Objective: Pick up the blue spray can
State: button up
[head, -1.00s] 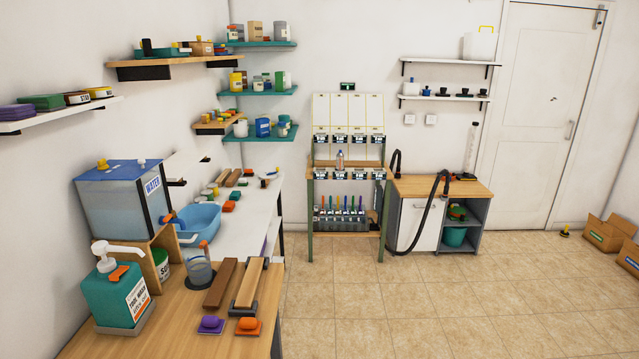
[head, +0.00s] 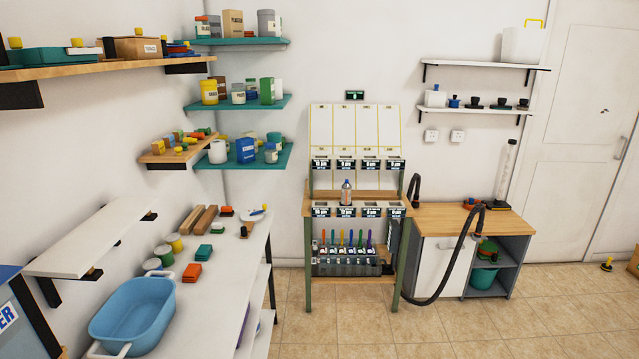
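A small spray-type can or bottle (head: 346,192) with a blue top and a pale, greyish body stands upright on the wooden shelf of the green-legged rack at the back wall. It is too small to tell whether it is the blue spray can. No other clear spray can shows. My gripper and arm are not in view.
The rack (head: 393,290) holds several coloured-handled tools below. A wooden-topped cabinet (head: 450,218) with a black hose (head: 462,245) stands to its right. A white table (head: 235,265) with a blue basin (head: 133,310) is at left. Tiled floor (head: 365,328) before the rack is clear.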

aim_at(346, 189)
jog(key=i, duration=1)
jog(key=i+l+u, duration=0.45)
jog(key=i+l, duration=0.25)
jog(key=i+l+u, duration=0.2)
jog(key=i+l, duration=0.2)
jog(key=i+l+u, duration=0.2)
jog(key=i+l, duration=0.15)
jog(key=l, duration=0.15)
jog(key=i+l+u, duration=0.2)
jog(key=l, duration=0.3)
jog(key=i, duration=0.1)
